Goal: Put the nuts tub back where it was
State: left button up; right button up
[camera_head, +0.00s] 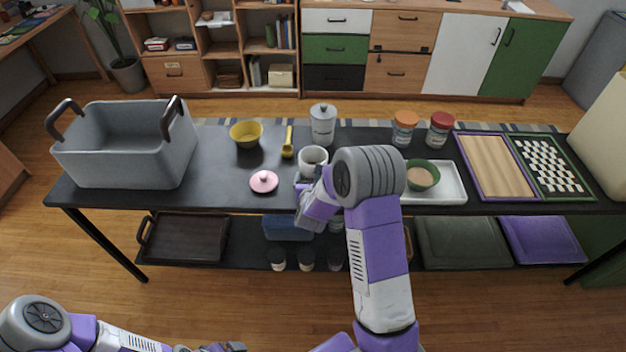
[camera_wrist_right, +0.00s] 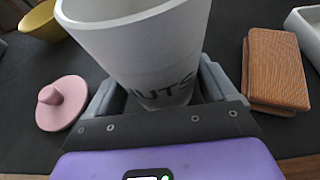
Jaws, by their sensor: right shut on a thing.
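The nuts tub (camera_head: 313,157) is a white, open-topped tub near the middle of the black table; the right wrist view shows dark "NUTS" lettering on its wall (camera_wrist_right: 140,45). My right gripper (camera_wrist_right: 158,92) has one finger on each side of the tub's lower part and is shut on it. In the head view this gripper (camera_head: 308,182) is partly hidden by my arm. I cannot tell whether the tub's base touches the table. A pink knobbed lid (camera_head: 264,181) lies to its left, also in the wrist view (camera_wrist_right: 65,103). My left gripper (camera_head: 228,347) is low at the bottom edge, away from the table.
A yellow bowl (camera_head: 245,133), yellow scoop (camera_head: 288,143) and lidded grey canister (camera_head: 323,124) stand behind. A brown block (camera_wrist_right: 275,70) lies right of the tub. A white tray (camera_head: 448,185) holds a green bowl (camera_head: 422,168). Orange-lidded (camera_head: 404,128) and red-lidded (camera_head: 438,131) jars and a grey crate (camera_head: 120,160) flank them.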

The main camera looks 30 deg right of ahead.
jog(key=shift+f, duration=0.1)
jog(key=o, duration=0.9)
jog(key=shift+f+b, duration=0.1)
jog(key=shift+b, duration=0.2)
jog(key=shift+c, duration=0.2)
jog(key=shift+o, duration=1.2)
